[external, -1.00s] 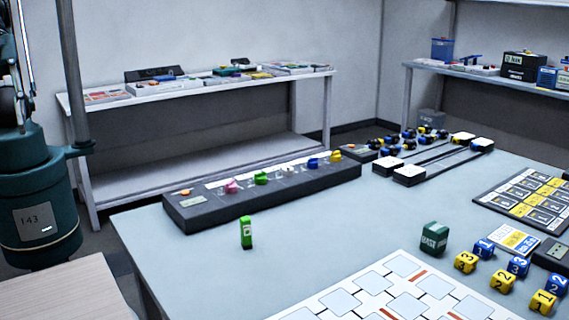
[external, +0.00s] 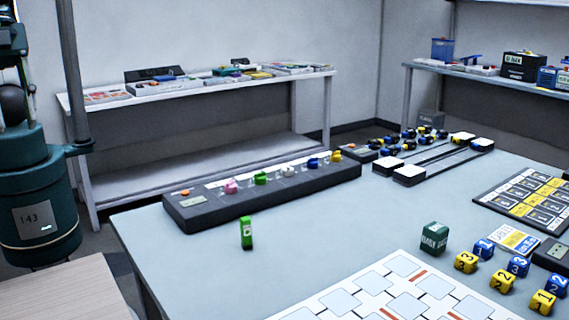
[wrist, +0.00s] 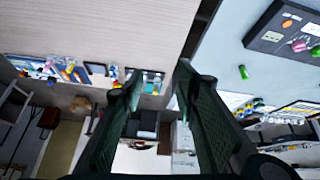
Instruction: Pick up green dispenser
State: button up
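The green dispenser (external: 246,233) stands upright on the light blue table, in front of the black rack's near face. In the wrist view a small green object (wrist: 243,72) on the blue table near the dark rack appears to be the same dispenser. My gripper (wrist: 158,80) shows in the wrist view with its two dark fingers apart and nothing between them. It is well away from the dispenser, which lies to its right in that view. The gripper is not visible in the external view, where only part of my arm shows at the left edge.
The black rack (external: 205,213) with several coloured pieces stands behind the dispenser. A dark green cube (external: 433,238) and several numbered blue and yellow cubes lie to the right. A white card sheet (external: 340,302) lies in front. The table around the dispenser is clear.

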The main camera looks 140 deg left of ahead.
jog(key=w+a+n+g+p, duration=0.15)
jog(key=w+a+n, duration=0.25)
jog(key=w+a, duration=0.5)
jog(key=n+g+p, duration=0.2)
jog(key=n+g, duration=0.3)
jog(key=n, duration=0.4)
send_over(245, 218)
notch_tip(245, 218, down, 20)
jog(key=shift+d+f, duration=0.15)
jog(key=shift+f, duration=0.1)
jog(key=shift+a+f+n, duration=0.25)
jog(key=shift+f+n, duration=0.05)
jog(key=shift+f, duration=1.25)
jog(key=shift+f+b, duration=0.55)
jog(key=shift+f, duration=2.05)
